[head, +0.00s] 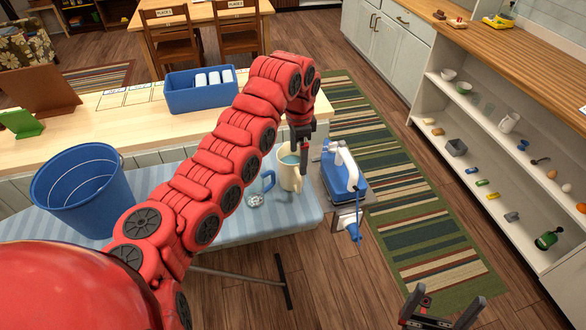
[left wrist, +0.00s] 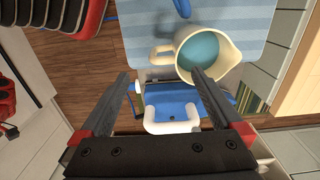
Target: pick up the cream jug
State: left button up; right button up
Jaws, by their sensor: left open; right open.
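The cream jug (head: 290,182) stands on the blue striped ironing board, near its right end. It is cream with a blue inside. My left gripper (head: 302,140) is open at the jug's rim in the head view. In the left wrist view the jug (left wrist: 224,80) shows from above with its handle on the left. The open left gripper (left wrist: 161,74) has its right fingertip overlapping the jug's near rim; its left fingertip is apart, left of the handle. Whether the finger touches the jug is unclear. My right gripper (head: 444,300) is open and empty over the floor at lower right.
A blue iron with a white handle (head: 346,168) rests just right of the jug. A blue handled thing (head: 268,181) stands left of it, partly behind my arm. A blue bucket (head: 83,190) is at the left. A blue bin (head: 190,96) stands on the counter behind.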

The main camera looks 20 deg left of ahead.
aim_at(298, 172)
pick_arm(q)
notch_tip(298, 172, down, 7)
jog(key=shift+f+p, duration=0.1)
jog(key=shift+p, duration=0.5)
jog(key=shift+f, duration=0.2)
jog(key=shift+f+p, duration=0.2)
jog(key=shift+p, duration=0.25)
notch_tip(298, 172, down, 4)
jog(key=shift+w+a+f+p, duration=0.1)
jog(key=shift+w+a+p, duration=0.05)
jog(key=shift+p, duration=1.1)
jog(key=shift+f, duration=0.35)
grip_shut()
